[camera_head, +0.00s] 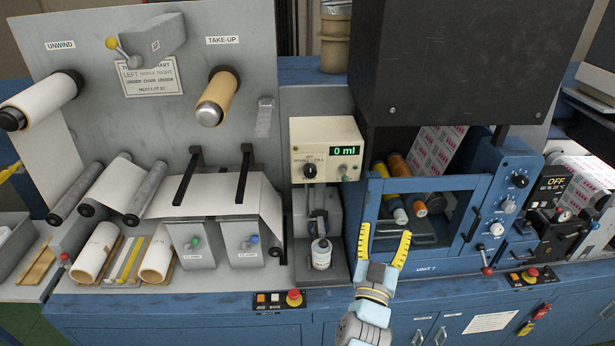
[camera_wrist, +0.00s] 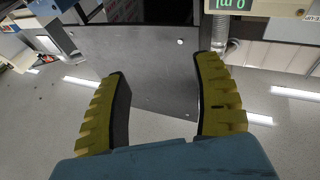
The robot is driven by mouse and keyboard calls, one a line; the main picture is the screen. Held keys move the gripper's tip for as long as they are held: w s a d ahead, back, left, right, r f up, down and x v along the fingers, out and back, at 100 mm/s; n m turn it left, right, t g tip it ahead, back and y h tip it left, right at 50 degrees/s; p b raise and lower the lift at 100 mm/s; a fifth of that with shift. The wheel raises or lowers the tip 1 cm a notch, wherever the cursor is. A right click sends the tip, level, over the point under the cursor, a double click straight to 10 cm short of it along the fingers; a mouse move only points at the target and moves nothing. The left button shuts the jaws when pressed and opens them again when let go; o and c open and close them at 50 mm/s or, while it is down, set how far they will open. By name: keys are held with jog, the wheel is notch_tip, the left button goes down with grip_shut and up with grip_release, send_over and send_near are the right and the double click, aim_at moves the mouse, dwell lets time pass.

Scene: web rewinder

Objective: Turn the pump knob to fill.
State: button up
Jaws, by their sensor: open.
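The pump unit (camera_head: 341,138) is a cream box in the middle of the head view, with a green display reading 0 ml. Its black pump knob (camera_head: 310,171) sits at the lower left of the panel, under small lettering. In the wrist view part of the pump unit (camera_wrist: 262,8) shows upside down at the top right edge; the knob cannot be made out there. My gripper (camera_head: 385,243) has yellow fingers, is open and empty, and is below and right of the pump unit, apart from it. Its fingers also show in the wrist view (camera_wrist: 160,100).
A small bottle (camera_head: 321,254) stands below the pump unit. A blue framed print unit (camera_head: 475,183) with rollers is behind and right of my gripper. A large dark cabinet (camera_head: 450,60) hangs above it. Two grey clamp boxes (camera_head: 190,243) stand left of the bottle.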

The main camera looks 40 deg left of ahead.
jog(key=s+a+n+g+y+b, duration=0.2)
jog(key=s+a+n+g+y, duration=0.15)
jog(key=a, duration=0.55)
jog(key=n+g+y, duration=0.1)
jog(key=n+g, duration=0.2)
jog(key=g, duration=0.1)
send_near(310, 173)
jog(key=shift+y, duration=0.25)
jog(key=p+x, duration=0.2)
jog(key=x, duration=0.3)
jog(key=shift+w+a+f, duration=0.15)
jog(key=shift+w, duration=0.15)
jog(key=shift+w+a+t+p, duration=0.25)
jog(key=shift+p, duration=0.1)
jog(key=shift+p+x, duration=0.4)
jog(key=shift+x, duration=1.55)
jog(key=shift+w+a, duration=0.2)
jog(key=shift+c, duration=0.3)
